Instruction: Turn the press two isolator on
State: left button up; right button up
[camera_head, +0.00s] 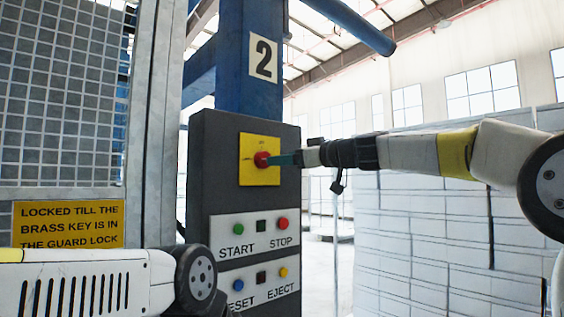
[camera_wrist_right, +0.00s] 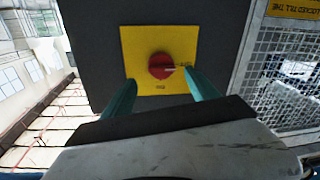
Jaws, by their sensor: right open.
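The press two isolator is a red rotary knob (camera_head: 262,159) on a yellow plate (camera_head: 246,176), high on the dark control box under the number 2 sign (camera_head: 263,58). A pale mark on the knob (camera_wrist_right: 160,66) points to the plate's side label, left in the head view; the lettering is too small to read surely. My right gripper (camera_head: 284,160) reaches in from the right. Its teal fingers (camera_wrist_right: 159,78) are open, one either side of the knob in the wrist view, tips close to the plate. Contact with the knob cannot be told. My left gripper is out of view.
Below the isolator are START and STOP buttons (camera_head: 258,226) and RESET and EJECT buttons (camera_head: 262,274). A mesh guard (camera_head: 60,95) with a yellow brass key notice (camera_head: 68,225) stands left. White stacked blocks (camera_head: 430,220) stand right, behind my right arm.

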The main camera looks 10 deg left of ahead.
jog(key=x, duration=0.6)
jog(key=shift+a, duration=0.25)
jog(key=shift+c, duration=0.3)
jog(key=c, duration=1.2)
jog(key=shift+c, duration=0.2)
jog(key=shift+m, duration=0.5)
jog(key=shift+s+a+f+m+t, duration=0.1)
jog(key=shift+m+t, duration=0.2)
jog(key=shift+m, duration=2.65)
jog(key=shift+w+f+m+t, duration=0.1)
jog(key=shift+m+t, duration=0.2)
jog(key=shift+m, duration=2.7)
jog(key=shift+s+a+f+m+t, duration=0.1)
jog(key=shift+m+t, duration=0.2)
jog(key=shift+m, duration=2.65)
jog(key=shift+f, duration=0.1)
